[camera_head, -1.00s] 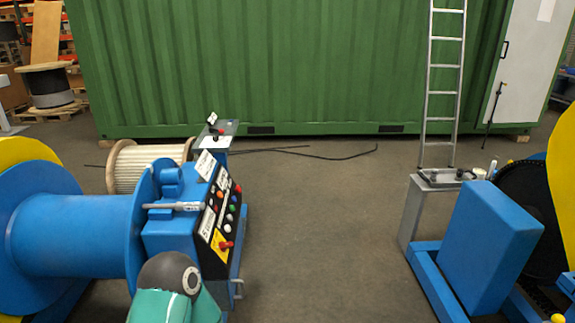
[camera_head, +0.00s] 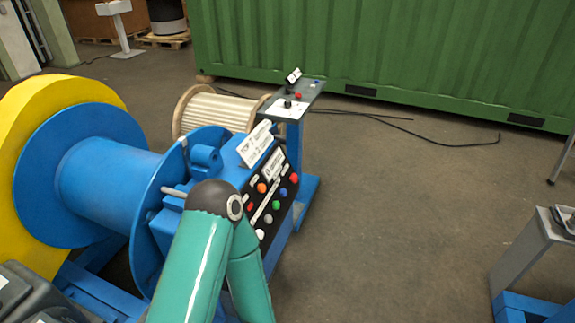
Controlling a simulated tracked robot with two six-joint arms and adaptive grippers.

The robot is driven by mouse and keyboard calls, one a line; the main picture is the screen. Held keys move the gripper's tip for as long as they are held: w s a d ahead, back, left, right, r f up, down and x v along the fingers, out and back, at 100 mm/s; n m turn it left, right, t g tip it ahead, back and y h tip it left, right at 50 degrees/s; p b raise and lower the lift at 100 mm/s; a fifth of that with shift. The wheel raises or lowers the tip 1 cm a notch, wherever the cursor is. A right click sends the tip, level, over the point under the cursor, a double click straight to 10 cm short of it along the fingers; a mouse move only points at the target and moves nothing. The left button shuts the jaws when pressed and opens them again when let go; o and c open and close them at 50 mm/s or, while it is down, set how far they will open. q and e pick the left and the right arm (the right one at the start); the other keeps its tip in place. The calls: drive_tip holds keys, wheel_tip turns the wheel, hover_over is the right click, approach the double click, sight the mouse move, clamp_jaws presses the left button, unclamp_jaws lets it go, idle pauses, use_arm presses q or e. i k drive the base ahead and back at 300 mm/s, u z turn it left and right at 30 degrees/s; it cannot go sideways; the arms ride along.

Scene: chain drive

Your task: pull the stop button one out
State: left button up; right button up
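The blue control box carries a sloped black panel (camera_head: 271,199) with several coloured buttons. A red button (camera_head: 294,178) sits at its right edge, and a smaller red one (camera_head: 250,207) is at its left. Another red knob (camera_head: 298,96) is on the grey stand behind. I cannot tell for certain which is stop button one. The panel's lower end, where a red button on a yellow plate showed earlier, is hidden by my teal arm. The bent elbow of that arm is in front of the box. Neither gripper is in view.
A blue cable drum (camera_head: 100,180) with a yellow flange (camera_head: 30,115) stands at the left. A wooden reel (camera_head: 215,115) is behind the box. The green container (camera_head: 400,50) closes off the back. Grey floor (camera_head: 400,220) is free to the right.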

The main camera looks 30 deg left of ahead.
sight(293, 178)
drive_tip(key=u, duration=0.25)
drive_tip(key=i, duration=1.75)
drive_tip(key=u, duration=0.2)
